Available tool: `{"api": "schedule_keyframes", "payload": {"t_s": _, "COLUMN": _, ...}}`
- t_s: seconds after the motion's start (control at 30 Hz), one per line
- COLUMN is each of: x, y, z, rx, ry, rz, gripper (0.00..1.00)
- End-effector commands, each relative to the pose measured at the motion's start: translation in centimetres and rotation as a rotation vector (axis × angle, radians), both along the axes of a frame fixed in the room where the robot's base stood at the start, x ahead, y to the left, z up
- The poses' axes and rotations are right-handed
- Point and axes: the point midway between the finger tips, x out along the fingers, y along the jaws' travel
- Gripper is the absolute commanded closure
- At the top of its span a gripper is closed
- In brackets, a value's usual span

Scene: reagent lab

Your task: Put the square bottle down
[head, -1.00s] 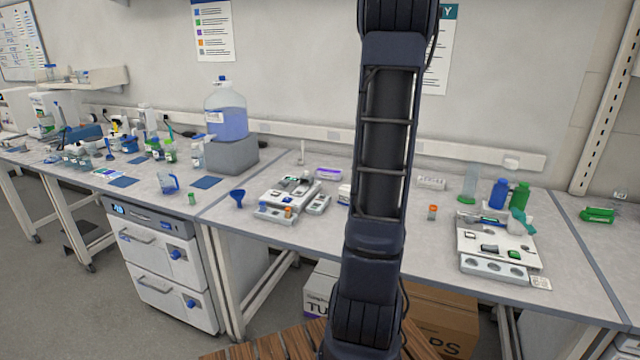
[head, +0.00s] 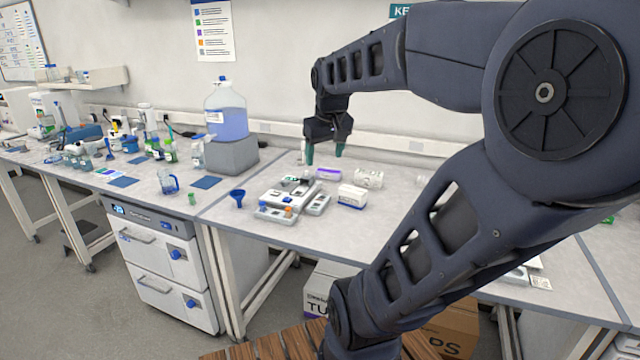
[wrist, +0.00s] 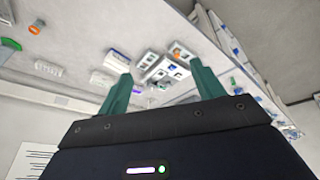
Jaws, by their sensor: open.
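My gripper (head: 324,154) is in the upper middle of the head view, above the back of the bench near the wall. Its two teal fingers point down, apart, with nothing visible between them. In the wrist view the fingers (wrist: 161,72) are also spread and empty. I cannot pick out a square bottle with certainty. Small bottles with blue and green caps (head: 169,152) stand on the left bench, too small to tell their shape. My arm hides much of the right bench.
A large jug of blue liquid (head: 226,112) stands on a grey block (head: 231,157). Below my gripper are a purple-lidded box (head: 328,173), a white box (head: 352,196) and a white tray unit (head: 291,190). A blue funnel (head: 237,196) stands left.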

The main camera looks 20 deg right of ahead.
Motion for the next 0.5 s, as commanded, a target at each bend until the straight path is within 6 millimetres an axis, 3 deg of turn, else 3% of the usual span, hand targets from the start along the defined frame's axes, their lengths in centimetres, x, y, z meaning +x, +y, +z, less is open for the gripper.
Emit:
{"api": "schedule_keyframes", "payload": {"t_s": 0.1, "x": -3.0, "y": 2.1, "z": -2.2, "rx": 0.036, "ry": -0.023, "rz": -0.025, "gripper": 0.33}}
{"api": "schedule_keyframes", "payload": {"t_s": 0.2, "x": -4.7, "y": 3.2, "z": -3.7, "rx": 0.062, "ry": -0.035, "rz": -0.046, "gripper": 0.33}}
{"api": "schedule_keyframes", "payload": {"t_s": 0.5, "x": -6.3, "y": 4.0, "z": -5.3, "rx": 0.089, "ry": -0.043, "rz": -0.071, "gripper": 0.33}}
